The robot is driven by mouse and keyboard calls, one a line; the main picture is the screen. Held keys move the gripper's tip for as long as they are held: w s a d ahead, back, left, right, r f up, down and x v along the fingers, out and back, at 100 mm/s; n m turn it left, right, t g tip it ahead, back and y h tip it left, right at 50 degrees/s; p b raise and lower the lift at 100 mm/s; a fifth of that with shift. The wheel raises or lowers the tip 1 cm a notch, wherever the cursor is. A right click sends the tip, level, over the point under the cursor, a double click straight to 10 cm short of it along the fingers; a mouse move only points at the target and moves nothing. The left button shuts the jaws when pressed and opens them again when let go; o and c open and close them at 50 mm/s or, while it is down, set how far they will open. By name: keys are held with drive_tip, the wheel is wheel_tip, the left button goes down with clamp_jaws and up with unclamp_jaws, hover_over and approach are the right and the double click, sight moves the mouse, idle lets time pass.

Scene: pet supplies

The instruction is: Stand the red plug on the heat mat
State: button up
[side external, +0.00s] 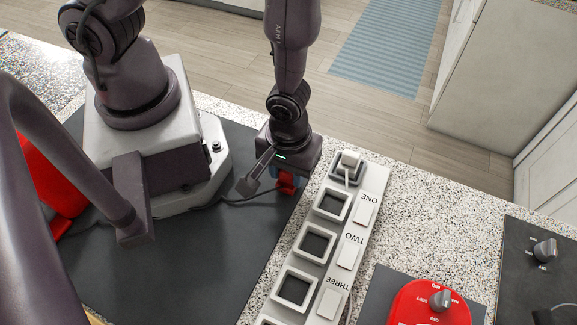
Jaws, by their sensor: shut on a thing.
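The red plug (287,181) is under my gripper (288,175), near the right edge of the large dark mat. My gripper points down and is shut on the plug. Only a small part of the plug shows below the gripper body, and the fingertips are mostly hidden. I cannot tell whether the plug touches the surface. No thing in view is clearly marked as the heat mat; the large dark mat (190,265) lies flat under my base and gripper.
A white power strip (326,238) with square sockets marked ONE, TWO, THREE stands right of my gripper. A red appliance (430,305) with a dial and a dark panel (530,240) with knobs are at right.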

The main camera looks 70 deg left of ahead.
drive_tip(key=shift+f, duration=0.15)
drive_tip(key=o, duration=0.9)
drive_tip(key=w+a+r+m+t, duration=0.1)
drive_tip(key=w+a+r+m, duration=0.15)
drive_tip(key=r, duration=0.95)
drive_tip(key=w+a+r+m+t, duration=0.1)
drive_tip(key=a+r+t, duration=0.15)
drive_tip(key=r, duration=0.85)
drive_tip(key=s+a+r+m, duration=0.1)
drive_tip(key=a+r, duration=0.1)
drive_tip(key=r, duration=0.1)
drive_tip(key=s+a+r+m+t, duration=0.1)
drive_tip(key=a+r+m, duration=0.1)
drive_tip(key=a+r, duration=0.1)
drive_tip(key=s+a+r+m+t, duration=0.1)
drive_tip(key=s+a+r+m, duration=0.1)
drive_tip(key=r, duration=0.2)
drive_tip(key=shift+a+m, duration=0.25)
